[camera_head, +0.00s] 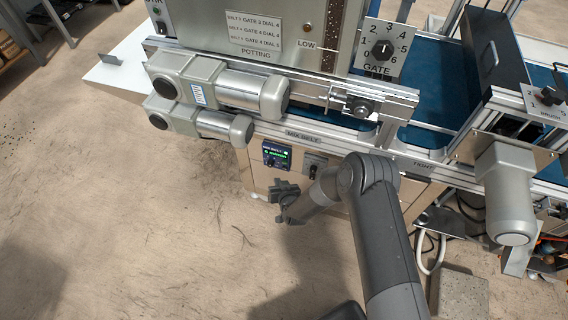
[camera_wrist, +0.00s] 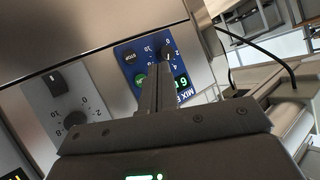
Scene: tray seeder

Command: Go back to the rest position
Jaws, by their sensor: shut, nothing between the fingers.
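My gripper (camera_head: 284,192) hangs in front of the seeder's lower cabinet in the head view, just below the small lit control panel (camera_head: 276,156). In the wrist view, the two fingers of my gripper (camera_wrist: 158,82) are pressed together with nothing between them. Their tips cover part of the blue mix-belt panel (camera_wrist: 128,58), near its black knob (camera_wrist: 167,44). The panel has a stop button and green lit parts. I cannot tell whether the fingertips touch the panel. My arm reaches in from the lower right, bent at the elbow.
A grey dial plate (camera_wrist: 68,100) is beside the blue panel. Above my gripper, two motors (camera_head: 240,92) and the belt frame (camera_head: 400,150) jut out. A grey motor (camera_head: 508,190) hangs at right, above a stone-like block (camera_head: 460,296). The floor (camera_head: 120,190) at left is clear.

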